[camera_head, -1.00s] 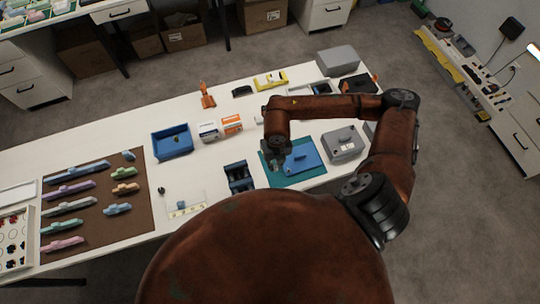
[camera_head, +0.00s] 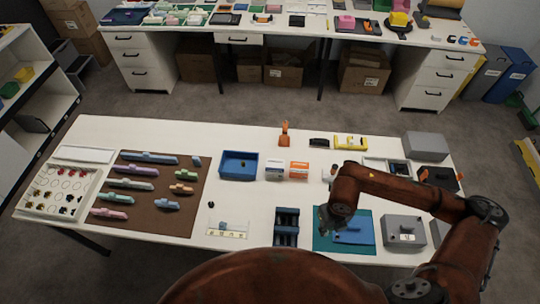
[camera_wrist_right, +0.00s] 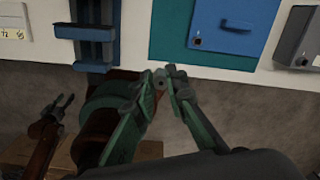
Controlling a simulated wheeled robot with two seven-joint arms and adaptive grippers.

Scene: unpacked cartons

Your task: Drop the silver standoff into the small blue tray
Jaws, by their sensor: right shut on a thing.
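The small blue tray (camera_head: 222,174) stands left of centre on the white table, with a small dark piece inside. My right gripper (camera_head: 325,217) is above the left edge of the teal mat, to the right of the tray and nearer me. In the right wrist view its green fingers (camera_wrist_right: 167,76) are closed together at the tips on a small grey piece, apparently the silver standoff (camera_wrist_right: 160,81). The standoff is too small to make out in the head view. My left gripper (camera_wrist_right: 57,108) shows only in the right wrist view, low at the left, its fingers apart and empty.
A dark blue slotted holder (camera_head: 286,228) stands just left of my right gripper. White and orange boxes (camera_head: 299,170) stand right of the tray.

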